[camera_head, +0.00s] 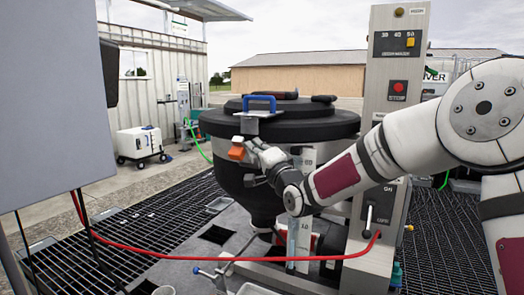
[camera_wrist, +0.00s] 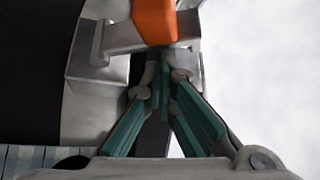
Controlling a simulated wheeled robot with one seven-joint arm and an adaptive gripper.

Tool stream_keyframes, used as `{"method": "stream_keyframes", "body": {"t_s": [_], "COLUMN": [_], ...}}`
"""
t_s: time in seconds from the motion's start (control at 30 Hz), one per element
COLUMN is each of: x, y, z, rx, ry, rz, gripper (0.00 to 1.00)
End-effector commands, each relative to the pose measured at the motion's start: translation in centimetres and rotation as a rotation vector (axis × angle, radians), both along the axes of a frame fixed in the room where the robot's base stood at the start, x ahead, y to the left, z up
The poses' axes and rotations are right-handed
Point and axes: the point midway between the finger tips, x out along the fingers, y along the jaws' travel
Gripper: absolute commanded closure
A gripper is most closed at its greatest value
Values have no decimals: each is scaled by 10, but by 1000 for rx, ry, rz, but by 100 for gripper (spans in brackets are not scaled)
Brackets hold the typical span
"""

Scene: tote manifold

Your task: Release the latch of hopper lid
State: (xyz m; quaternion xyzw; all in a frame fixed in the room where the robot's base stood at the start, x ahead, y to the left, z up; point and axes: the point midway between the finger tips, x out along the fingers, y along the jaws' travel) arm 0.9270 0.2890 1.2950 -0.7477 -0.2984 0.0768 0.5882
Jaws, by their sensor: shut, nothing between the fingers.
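The dark round hopper (camera_head: 235,180) stands in the middle of the head view with its black lid (camera_head: 315,126) down. A blue handle (camera_head: 259,97) sits on a metal bracket at the lid's front edge. Below it is the orange latch tab (camera_head: 237,153), which also shows at the top of the wrist view (camera_wrist: 155,20) on a grey metal latch piece (camera_wrist: 105,42). My gripper (camera_head: 249,163) is at the hopper's front, close by the tab. In the wrist view its green-padded fingers (camera_wrist: 166,72) meet just below the orange tab, empty. Whether they touch the latch I cannot tell.
A grey control column (camera_head: 385,100) with a red button (camera_head: 399,87) stands close behind my arm. A red hose (camera_head: 200,258) crosses in front of the hopper. A grey panel (camera_head: 50,100) blocks the left foreground.

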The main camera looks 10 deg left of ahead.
Motion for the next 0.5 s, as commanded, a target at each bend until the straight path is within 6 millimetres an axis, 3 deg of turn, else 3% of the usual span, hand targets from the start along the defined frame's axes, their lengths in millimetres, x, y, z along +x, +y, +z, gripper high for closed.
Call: {"method": "stream_keyframes", "body": {"t_s": [0.17, 0.5], "x": [-3, -11], "y": [2, 5], "z": [-6, -15], "rx": [-3, -135], "ry": [-7, -375], "rz": [1, 1], "gripper": [100, 100]}}
